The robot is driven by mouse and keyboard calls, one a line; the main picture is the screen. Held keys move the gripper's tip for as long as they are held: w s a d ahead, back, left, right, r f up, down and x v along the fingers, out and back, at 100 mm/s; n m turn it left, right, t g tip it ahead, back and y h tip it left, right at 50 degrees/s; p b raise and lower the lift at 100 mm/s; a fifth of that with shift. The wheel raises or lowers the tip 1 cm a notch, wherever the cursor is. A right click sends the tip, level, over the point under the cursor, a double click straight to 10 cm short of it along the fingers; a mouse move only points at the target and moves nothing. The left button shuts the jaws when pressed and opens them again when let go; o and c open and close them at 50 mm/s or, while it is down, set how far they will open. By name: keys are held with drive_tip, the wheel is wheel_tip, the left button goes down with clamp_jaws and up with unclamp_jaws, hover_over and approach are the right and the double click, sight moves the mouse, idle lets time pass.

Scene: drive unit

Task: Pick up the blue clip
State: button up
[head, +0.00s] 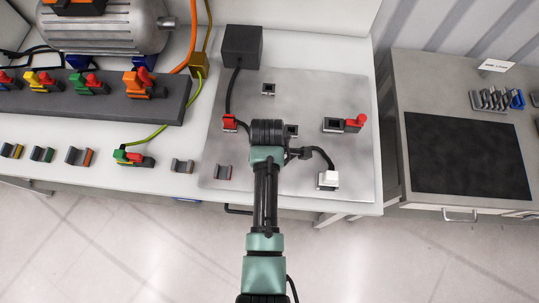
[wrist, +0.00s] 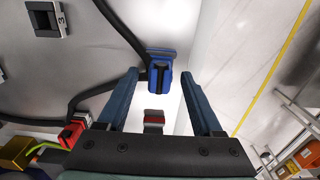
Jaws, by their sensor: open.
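The blue clip (wrist: 158,78) shows in the wrist view, near a black cable and against a grey-blue holder. My gripper (wrist: 160,73) is open, with one finger on each side of the clip in that picture. A gap shows between the clip and each finger; I cannot tell the height between them. In the head view my gripper (head: 267,133) is over the grey metal plate (head: 325,85). My arm and gripper hide the spot beneath, and I cannot make out the clip there.
A red clip (head: 229,122), a red-handled part (head: 352,124) and a white connector (head: 328,179) stand on the plate. A black box (head: 241,46) with a cable is at its back. A dark rail (head: 110,107) with coloured clips lies left. Black cables cross the plate.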

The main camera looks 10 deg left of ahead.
drive_tip(key=shift+c, duration=0.3)
clamp_jaws()
drive_tip(key=shift+r, duration=0.1)
wheel_tip(320, 180, up, 10)
drive_tip(key=shift+b, duration=0.7)
